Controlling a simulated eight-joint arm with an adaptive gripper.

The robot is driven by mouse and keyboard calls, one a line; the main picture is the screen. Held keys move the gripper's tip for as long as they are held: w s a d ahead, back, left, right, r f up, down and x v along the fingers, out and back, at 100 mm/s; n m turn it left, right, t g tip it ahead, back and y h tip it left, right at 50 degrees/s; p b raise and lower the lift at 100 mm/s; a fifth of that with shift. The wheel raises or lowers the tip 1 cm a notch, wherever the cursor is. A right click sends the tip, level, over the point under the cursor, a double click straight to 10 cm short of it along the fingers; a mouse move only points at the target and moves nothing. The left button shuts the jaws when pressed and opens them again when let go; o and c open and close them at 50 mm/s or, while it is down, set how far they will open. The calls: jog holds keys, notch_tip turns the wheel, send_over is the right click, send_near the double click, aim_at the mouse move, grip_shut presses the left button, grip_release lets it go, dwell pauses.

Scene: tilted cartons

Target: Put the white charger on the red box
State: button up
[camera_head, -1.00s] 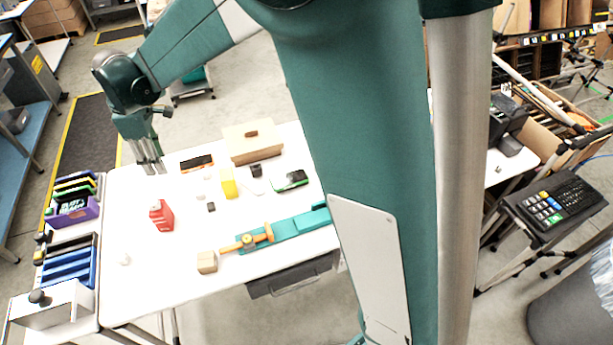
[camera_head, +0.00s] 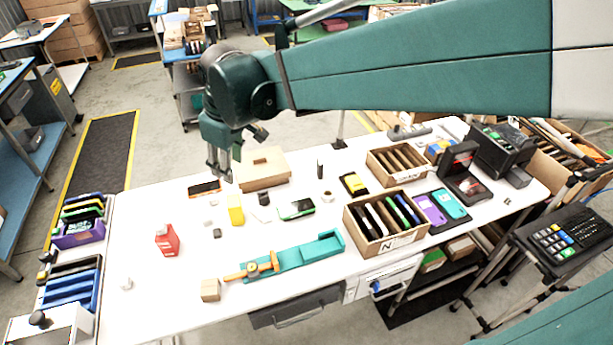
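A red box (camera_head: 167,240) stands on the left part of the white table. Several small white items lie on the table: one (camera_head: 125,284) near the left front edge, another (camera_head: 207,222) right of the red box. They are too small to tell which is the white charger. My gripper (camera_head: 220,177) points down over the table's back part, beyond and right of the red box. Its fingers look apart, with nothing visible between them. It overlaps the left end of a cardboard box in the picture.
A yellow block (camera_head: 236,210), a cardboard box (camera_head: 264,168) and a green-edged device (camera_head: 296,209) stand right of the red box. A teal tray (camera_head: 305,257) and a wooden cube (camera_head: 210,290) are in front. Open table lies around the red box.

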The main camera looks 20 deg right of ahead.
jog(key=s+d+f+m+t+h, duration=0.1)
jog(key=s+d+m+t, duration=0.3)
jog(key=s+d+m, duration=0.5)
jog(key=s+d+f, duration=0.1)
jog(key=s+d, duration=0.8)
jog(key=s, duration=0.2)
jog(key=shift+s+d+f, duration=0.15)
jog(key=shift+s+f, duration=0.05)
jog(key=shift+s, duration=0.15)
